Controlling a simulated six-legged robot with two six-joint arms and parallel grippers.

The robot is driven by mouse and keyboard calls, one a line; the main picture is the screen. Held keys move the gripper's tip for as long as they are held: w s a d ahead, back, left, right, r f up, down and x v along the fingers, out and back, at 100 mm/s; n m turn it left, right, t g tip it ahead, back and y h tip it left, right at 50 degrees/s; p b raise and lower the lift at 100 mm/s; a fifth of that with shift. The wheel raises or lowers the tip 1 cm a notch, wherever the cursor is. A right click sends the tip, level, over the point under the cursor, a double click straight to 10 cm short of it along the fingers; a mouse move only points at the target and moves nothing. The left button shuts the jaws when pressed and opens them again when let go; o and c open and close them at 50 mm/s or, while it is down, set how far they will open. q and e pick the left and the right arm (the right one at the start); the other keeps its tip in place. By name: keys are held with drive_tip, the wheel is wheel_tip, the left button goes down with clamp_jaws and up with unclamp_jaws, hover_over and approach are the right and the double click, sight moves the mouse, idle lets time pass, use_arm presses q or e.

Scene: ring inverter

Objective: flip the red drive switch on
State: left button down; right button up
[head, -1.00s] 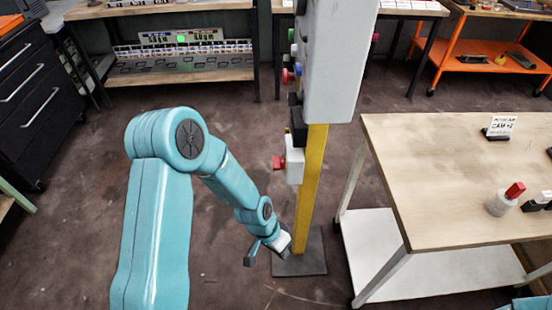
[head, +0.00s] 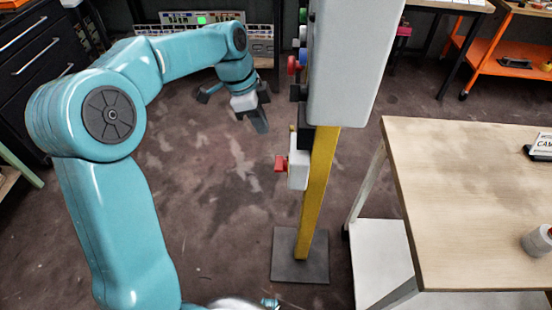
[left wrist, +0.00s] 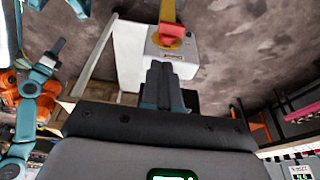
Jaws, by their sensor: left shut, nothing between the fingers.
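A red switch part (head: 281,163) sticks out to the left from a small white box (head: 298,168) on the yellow post (head: 316,190). In the left wrist view a red part (left wrist: 173,33) sits on a light box (left wrist: 172,50), with yellow beside it. It appears to be the same switch. My left gripper (head: 259,122) is shut and empty, left of the post and above the red part in the head view, apart from it. Its closed fingers (left wrist: 165,85) point toward the light box in the wrist view. A teal arm at the wrist view's left ends in what may be my right gripper (left wrist: 57,46), too small to read.
A large grey cabinet (head: 350,70) tops the post, with red and blue buttons (head: 292,65) on its left side. A wooden table (head: 460,200) stands at right. The post's dark base plate (head: 300,255) rests on the floor. Open floor lies left of the post.

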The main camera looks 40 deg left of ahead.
use_arm(q)
drive_tip(key=b, duration=0.2)
approach(276, 169)
drive_tip(key=x, duration=0.5)
drive_tip(key=shift+w+d, duration=0.15)
drive_tip(key=shift+d, duration=0.15)
drive_tip(key=shift+f, duration=0.75)
